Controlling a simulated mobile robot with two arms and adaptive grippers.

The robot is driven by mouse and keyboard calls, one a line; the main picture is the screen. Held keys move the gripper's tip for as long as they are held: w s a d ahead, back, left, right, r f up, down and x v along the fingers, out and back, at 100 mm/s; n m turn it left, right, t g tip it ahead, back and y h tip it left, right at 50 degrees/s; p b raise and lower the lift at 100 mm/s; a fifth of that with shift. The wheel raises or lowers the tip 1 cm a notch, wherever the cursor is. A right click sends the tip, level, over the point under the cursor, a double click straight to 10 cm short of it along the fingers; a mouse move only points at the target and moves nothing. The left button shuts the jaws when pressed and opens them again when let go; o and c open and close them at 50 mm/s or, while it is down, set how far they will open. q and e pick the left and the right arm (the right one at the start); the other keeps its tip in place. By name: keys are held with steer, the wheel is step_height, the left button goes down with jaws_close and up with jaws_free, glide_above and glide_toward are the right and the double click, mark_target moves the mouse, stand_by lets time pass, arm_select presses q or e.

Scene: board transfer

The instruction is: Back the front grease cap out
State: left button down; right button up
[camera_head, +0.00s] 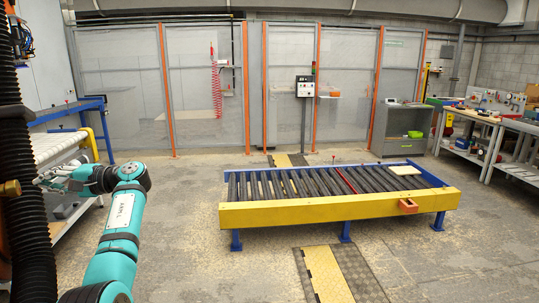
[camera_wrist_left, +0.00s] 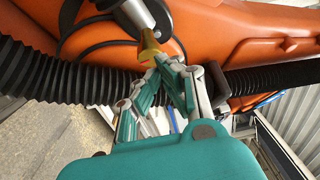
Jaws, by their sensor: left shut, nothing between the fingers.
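A brass-yellow cap (camera_wrist_left: 150,47), which looks like the grease cap, shows in the left wrist view below a grey cylinder on an orange machine body. In the head view my left gripper (camera_head: 42,182) points left toward the brass knob. My right gripper is not in view.
The orange body (camera_wrist_left: 240,30) and a ribbed black hose (camera_wrist_left: 50,75) crowd the left gripper. The hose (camera_head: 25,190) runs upright at the left in the head view. A yellow-fronted roller conveyor (camera_head: 340,212) stands mid-floor. Benches line the right side.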

mark_target(13, 188)
arm_select(q)
steer(key=s+a+p, duration=0.1)
steer(key=s+a, duration=0.2)
steer(key=a, duration=0.2)
steer(key=shift+s, duration=0.2)
steer(key=shift+a, duration=0.1)
steer(key=shift+w+a+f, duration=0.15)
steer(key=shift+w, duration=0.05)
stand_by(0.7)
steer(key=shift+f+b, duration=0.2)
steer(key=shift+b, duration=0.1)
steer(key=shift+f+b, duration=0.55)
steer(key=shift+f, duration=0.4)
steer(key=shift+f+b, duration=0.15)
steer(key=shift+b, duration=0.15)
steer(key=shift+f, duration=0.1)
